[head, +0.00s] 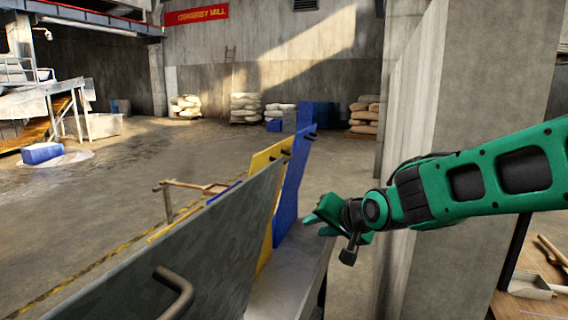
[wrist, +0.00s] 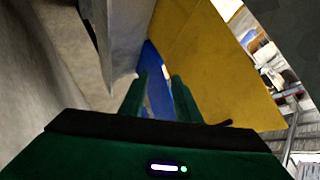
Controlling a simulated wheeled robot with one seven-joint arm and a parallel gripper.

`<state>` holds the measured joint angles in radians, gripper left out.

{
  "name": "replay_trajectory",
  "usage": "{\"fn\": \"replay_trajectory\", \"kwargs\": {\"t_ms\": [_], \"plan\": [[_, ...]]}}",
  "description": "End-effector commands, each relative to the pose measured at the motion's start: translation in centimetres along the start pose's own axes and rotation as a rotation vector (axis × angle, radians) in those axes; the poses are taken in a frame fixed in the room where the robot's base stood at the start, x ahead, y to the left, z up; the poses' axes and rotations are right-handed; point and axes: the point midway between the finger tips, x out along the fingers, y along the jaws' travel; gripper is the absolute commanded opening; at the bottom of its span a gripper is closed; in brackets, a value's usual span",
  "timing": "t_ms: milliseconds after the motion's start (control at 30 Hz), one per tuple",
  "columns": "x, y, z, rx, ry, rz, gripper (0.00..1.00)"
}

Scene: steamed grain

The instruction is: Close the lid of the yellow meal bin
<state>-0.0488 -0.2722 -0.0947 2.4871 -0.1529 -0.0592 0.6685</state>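The yellow lid (head: 268,156) stands raised in the head view, partly hidden behind a grey lid (head: 215,245) and beside a blue lid (head: 293,180). A small dark handle shows near its top edge. The yellow bin's body cannot be made out. My gripper (head: 317,214) is to the right of the lids, apart from the yellow lid as far as I can tell. In the wrist view, the yellow panel (wrist: 215,65) fills the upper right, beyond the fingers. My gripper (wrist: 160,85) is open there, with a gap and nothing held between its fingers.
The raised grey lid with its bar handle (head: 178,292) stands closest to the head camera. A concrete pillar (head: 470,75) rises behind my arm. A wooden bench (head: 540,265) is at lower right. Open floor (head: 110,210) lies left of the lids.

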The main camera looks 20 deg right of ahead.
Motion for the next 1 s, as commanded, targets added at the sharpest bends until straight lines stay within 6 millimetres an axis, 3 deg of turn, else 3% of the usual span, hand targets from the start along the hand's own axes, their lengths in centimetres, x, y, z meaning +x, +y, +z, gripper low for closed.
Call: {"fn": "replay_trajectory", "kwargs": {"t_ms": [200, 400, 667, 1000], "plan": [[1.1, -6.3, -5.5, 0.434, 0.166, -0.307, 0.30], [0.3, -9.5, -8.8, 0.692, 0.217, -0.519, 0.30], [0.5, -10.8, -10.2, 0.775, 0.224, -0.594, 0.30], [5.0, -13.2, -12.4, 0.771, 0.223, -0.593, 0.30]]}}
